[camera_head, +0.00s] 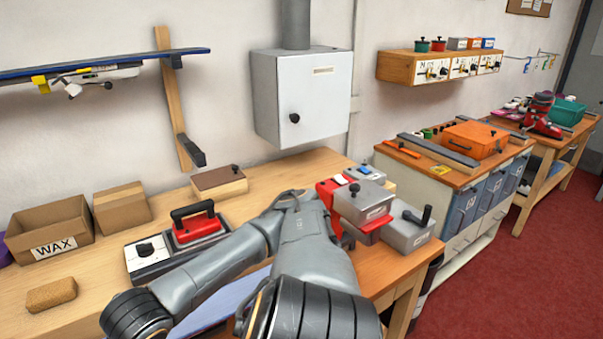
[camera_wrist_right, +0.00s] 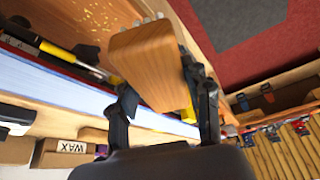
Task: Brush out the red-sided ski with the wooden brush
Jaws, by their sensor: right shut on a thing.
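The wooden brush (camera_wrist_right: 148,52) is held between the two dark fingers of my right gripper (camera_wrist_right: 160,84) in the right wrist view. Small pale tufts show at its far end. A long pale blue-white ski (camera_wrist_right: 62,86) lies beside and beyond the brush in that view; I cannot tell whether they touch. Part of a lavender-blue surface, likely the same ski, shows under my arm in the head view (camera_head: 218,312). My right gripper is out of the head view. My left gripper is in neither view.
On the bench stand a WAX box (camera_head: 50,238), a small carton (camera_head: 122,205), a tan block (camera_head: 51,294), a red-topped iron (camera_head: 195,225) and grey metal boxes (camera_head: 405,232). A blue ski (camera_head: 110,64) hangs on the wall. A yellow-and-black tool (camera_wrist_right: 70,55) lies near the ski.

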